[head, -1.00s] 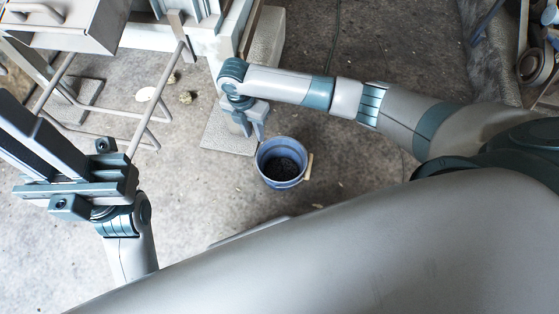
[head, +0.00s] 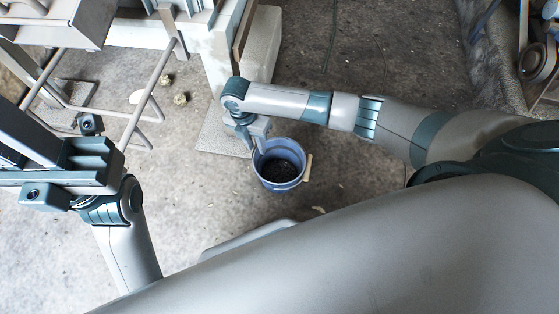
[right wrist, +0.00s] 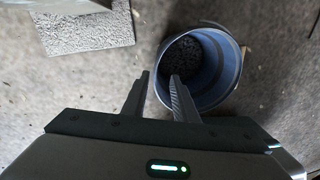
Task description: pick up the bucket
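The blue bucket (head: 279,166) stands upright on the floor with dark granular stuff inside and a light wooden grip on its right side. It also shows in the right wrist view (right wrist: 228,68). My right gripper (head: 255,146) is at the bucket's left rim, pointing down. In the right wrist view my right gripper (right wrist: 160,82) has its fingers apart, one over the bucket's opening and the other outside the rim. Whether they touch the rim I cannot tell. My left gripper (head: 25,140) is at the left, away from the bucket, its fingers apart and partly out of frame.
Bent metal rods (head: 143,112) of a rack are near my left gripper. A belt-and-pulley machine (head: 533,62) is at the upper right. The floor around the bucket is mostly clear.

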